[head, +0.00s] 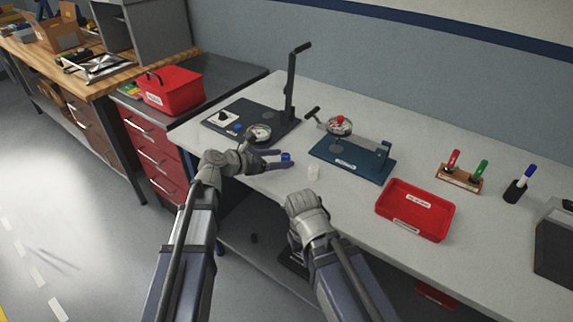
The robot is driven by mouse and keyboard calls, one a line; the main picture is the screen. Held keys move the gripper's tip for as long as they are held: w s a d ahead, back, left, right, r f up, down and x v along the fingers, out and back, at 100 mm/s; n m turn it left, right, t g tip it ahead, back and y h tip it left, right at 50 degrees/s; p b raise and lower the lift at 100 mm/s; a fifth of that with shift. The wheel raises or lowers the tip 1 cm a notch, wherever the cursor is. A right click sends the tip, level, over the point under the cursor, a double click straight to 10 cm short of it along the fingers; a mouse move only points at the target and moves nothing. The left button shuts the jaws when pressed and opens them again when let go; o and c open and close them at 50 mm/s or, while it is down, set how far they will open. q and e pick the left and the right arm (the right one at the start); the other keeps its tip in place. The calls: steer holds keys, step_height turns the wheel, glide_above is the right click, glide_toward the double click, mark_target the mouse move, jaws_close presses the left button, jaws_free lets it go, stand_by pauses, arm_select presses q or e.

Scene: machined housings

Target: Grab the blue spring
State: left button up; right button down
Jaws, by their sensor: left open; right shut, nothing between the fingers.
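A small blue piece (286,157), which looks like the blue spring, stands on the light grey bench top near its front edge. Its coils are too small to make out. My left gripper (277,159) is open, low over the bench, with its dark fingers pointing right and their tips right at the blue piece. I cannot tell whether they touch it. My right gripper (306,203) is shut and empty at the front edge of the bench, below and right of the blue piece. Its fingertips are hidden behind its own body.
A small white cylinder (313,172) stands between the grippers. A red tray (388,206), a wooden rack (447,180) and a pen holder (514,193) stand right.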

mark_target(293, 157)
arm_select(q)
steer(key=shift+b+x, duration=0.85)
steer(key=shift+x, duration=1.9)
steer(key=shift+r, duration=0.2)
steer(key=shift+c, duration=0.2)
jaws_close()
